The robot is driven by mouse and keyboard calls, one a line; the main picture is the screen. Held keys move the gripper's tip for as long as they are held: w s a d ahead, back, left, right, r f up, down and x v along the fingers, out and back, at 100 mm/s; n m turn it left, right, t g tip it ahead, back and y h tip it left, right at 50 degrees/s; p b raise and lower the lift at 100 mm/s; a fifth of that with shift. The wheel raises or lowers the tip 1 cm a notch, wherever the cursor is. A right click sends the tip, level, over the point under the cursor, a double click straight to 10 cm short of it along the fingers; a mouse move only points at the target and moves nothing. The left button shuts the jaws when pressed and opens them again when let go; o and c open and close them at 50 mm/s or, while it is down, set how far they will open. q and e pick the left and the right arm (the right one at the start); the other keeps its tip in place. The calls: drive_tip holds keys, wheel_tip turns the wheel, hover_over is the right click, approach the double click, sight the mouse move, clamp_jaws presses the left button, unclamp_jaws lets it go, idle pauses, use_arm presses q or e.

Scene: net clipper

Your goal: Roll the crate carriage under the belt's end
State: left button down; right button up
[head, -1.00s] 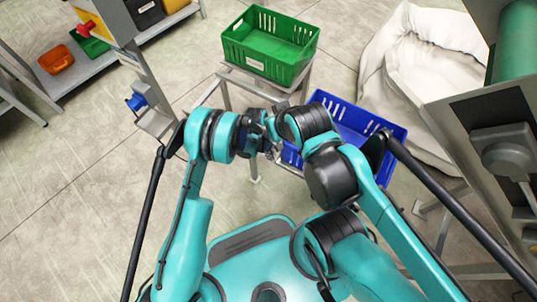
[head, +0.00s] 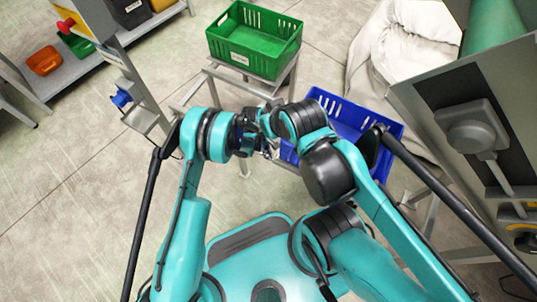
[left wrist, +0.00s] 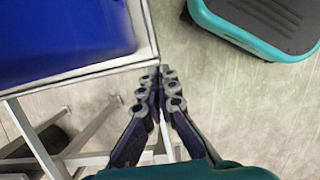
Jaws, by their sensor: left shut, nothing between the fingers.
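A blue slotted crate (head: 350,121) sits low in front of me, partly hidden by my right arm. In the left wrist view the blue crate (left wrist: 65,35) rests in a pale metal frame (left wrist: 80,71) with legs below, which looks like the carriage. My left gripper (head: 266,150) is beside the crate's left side in the head view. In the left wrist view the left gripper (left wrist: 160,80) is shut and empty, its tips close to the frame's corner; contact cannot be told. My right gripper (head: 268,118) is mostly hidden among the wrists.
A green crate (head: 255,40) stands on a metal stand (head: 240,77) ahead. A grey machine (head: 430,88) with a green roller or belt (head: 492,22) is at right. A white sack (head: 400,50) lies behind the blue crate.

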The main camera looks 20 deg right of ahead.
use_arm(q)
drive_tip(key=w+a+r+p, duration=0.3)
drive_tip(key=w+r+p, duration=0.1)
drive_tip(key=r, duration=0.5)
drive_tip(key=shift+w+a+r, duration=0.3)
drive_tip(key=shift+w+r, duration=0.05)
drive_tip(key=shift+w, duration=0.2)
